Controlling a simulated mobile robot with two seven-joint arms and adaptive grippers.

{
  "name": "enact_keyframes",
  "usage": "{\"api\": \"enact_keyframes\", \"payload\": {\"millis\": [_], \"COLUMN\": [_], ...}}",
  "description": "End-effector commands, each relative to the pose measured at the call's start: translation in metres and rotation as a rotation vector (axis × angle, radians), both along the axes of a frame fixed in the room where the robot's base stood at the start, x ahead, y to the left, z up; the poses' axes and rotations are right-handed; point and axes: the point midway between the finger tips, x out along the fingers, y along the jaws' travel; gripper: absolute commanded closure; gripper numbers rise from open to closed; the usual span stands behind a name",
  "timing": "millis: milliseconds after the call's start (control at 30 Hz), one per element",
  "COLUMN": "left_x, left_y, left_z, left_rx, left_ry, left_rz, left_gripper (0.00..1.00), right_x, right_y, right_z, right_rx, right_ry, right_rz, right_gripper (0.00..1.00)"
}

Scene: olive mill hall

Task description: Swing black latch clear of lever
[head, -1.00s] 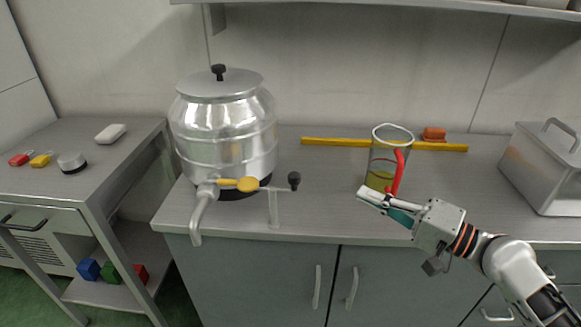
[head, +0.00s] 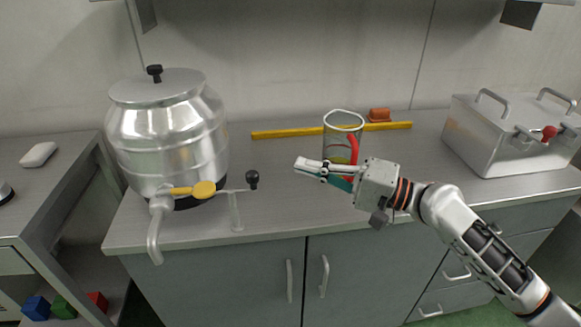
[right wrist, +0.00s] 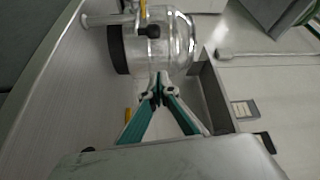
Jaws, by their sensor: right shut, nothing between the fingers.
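The steel urn (head: 168,130) stands at the left of the counter. Its tap carries a yellow lever (head: 204,190). The black latch knob (head: 252,179) sits at the end of a thin bar on a post, just right of the lever. My right gripper (head: 298,165) is shut and empty, right of the knob and apart from it, pointing left. In the right wrist view the shut fingertips (right wrist: 160,78) point at the urn (right wrist: 175,42), with the black knob (right wrist: 153,31) beyond them and the yellow lever (right wrist: 143,10) near the top edge. My left gripper is not in view.
A glass jug (head: 343,122) with a red handle stands just behind my right gripper. A yellow bar (head: 275,133) and an orange block (head: 380,114) lie behind it. A lidded steel box (head: 500,140) stands at right. Counter between urn and jug is mostly clear.

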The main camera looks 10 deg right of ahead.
Motion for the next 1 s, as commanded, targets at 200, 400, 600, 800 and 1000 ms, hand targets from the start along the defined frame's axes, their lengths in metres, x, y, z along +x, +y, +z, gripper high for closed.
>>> {"api": "enact_keyframes", "payload": {"millis": [200, 400, 600, 800, 1000], "left_x": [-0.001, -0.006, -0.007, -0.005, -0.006], "left_y": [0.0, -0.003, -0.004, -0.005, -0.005], "left_z": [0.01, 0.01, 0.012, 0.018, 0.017], "left_rx": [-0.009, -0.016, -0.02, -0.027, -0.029], "left_ry": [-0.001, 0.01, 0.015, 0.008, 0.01], "left_rz": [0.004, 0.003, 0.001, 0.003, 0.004], "left_gripper": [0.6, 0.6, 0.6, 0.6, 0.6], "right_x": [0.019, 0.038, 0.029, 0.011, 0.006], "right_y": [0.035, 0.066, 0.08, 0.084, 0.084], "right_z": [0.009, 0.009, 0.005, 0.001, -0.001], "right_rx": [0.003, 0.003, -0.001, 0.0, -0.001], "right_ry": [-0.006, -0.003, -0.001, 0.0, -0.001], "right_rz": [0.002, 0.002, 0.002, 0.001, 0.0], "right_gripper": [1.0, 1.0, 1.0, 1.0, 1.0]}}
